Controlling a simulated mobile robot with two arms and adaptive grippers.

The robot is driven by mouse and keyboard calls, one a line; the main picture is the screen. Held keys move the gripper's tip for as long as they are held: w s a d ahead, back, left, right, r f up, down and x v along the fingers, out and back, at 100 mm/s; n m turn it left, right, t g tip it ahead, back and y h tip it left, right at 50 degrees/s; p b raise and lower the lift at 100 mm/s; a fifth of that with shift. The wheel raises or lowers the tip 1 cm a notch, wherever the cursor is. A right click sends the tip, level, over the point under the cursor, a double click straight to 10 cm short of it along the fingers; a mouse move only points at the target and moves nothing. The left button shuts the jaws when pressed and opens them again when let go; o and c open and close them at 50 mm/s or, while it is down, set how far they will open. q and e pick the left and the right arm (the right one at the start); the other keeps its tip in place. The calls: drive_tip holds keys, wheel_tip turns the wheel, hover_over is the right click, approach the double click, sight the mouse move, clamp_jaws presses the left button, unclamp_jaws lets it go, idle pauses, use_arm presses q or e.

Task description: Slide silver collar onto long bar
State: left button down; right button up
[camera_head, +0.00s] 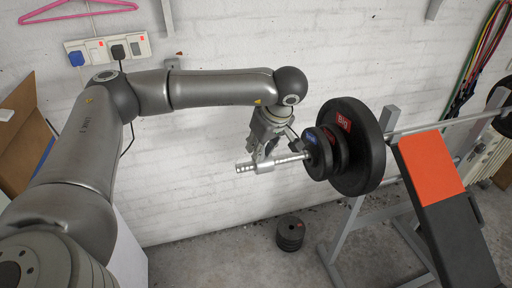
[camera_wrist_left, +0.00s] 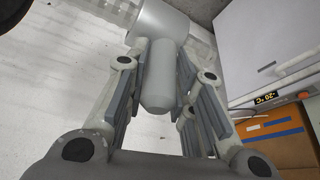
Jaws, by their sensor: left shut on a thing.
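The long bar (camera_head: 290,158) lies across the rack, its silver sleeve sticking out to the left past the black weight plates. My left gripper (camera_head: 263,158) is at this sleeve, near its free end, with its fingers pointing down. In the left wrist view its fingers (camera_wrist_left: 158,85) are shut on a rounded grey stem joined to a wider silver cylinder, the silver collar (camera_wrist_left: 160,22). In the head view the collar (camera_head: 264,167) is partly hidden by the fingers. I cannot tell whether it is around the sleeve or just in front of it. My right gripper is not in view.
Black plates (camera_head: 360,147) fill the sleeve to the right of the gripper. A bench with an orange pad (camera_head: 428,163) stands to the right. Small plates (camera_head: 290,233) are stacked on the floor below. The white brick wall (camera_head: 200,180) is close behind.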

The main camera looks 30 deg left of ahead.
use_arm(q)
drive_tip(key=shift+w+d, duration=1.6)
drive_tip(key=shift+w, duration=0.3)
drive_tip(key=shift+w+d, duration=0.1)
drive_tip(key=shift+w+d, duration=1.85)
drive_tip(key=shift+w, duration=0.3)
drive_tip(key=c, duration=1.2)
unclamp_jaws()
drive_tip(key=shift+o, duration=0.2)
drive_tip(key=shift+r, duration=0.1)
drive_tip(key=v, duration=1.2)
drive_tip(key=shift+s, duration=0.15)
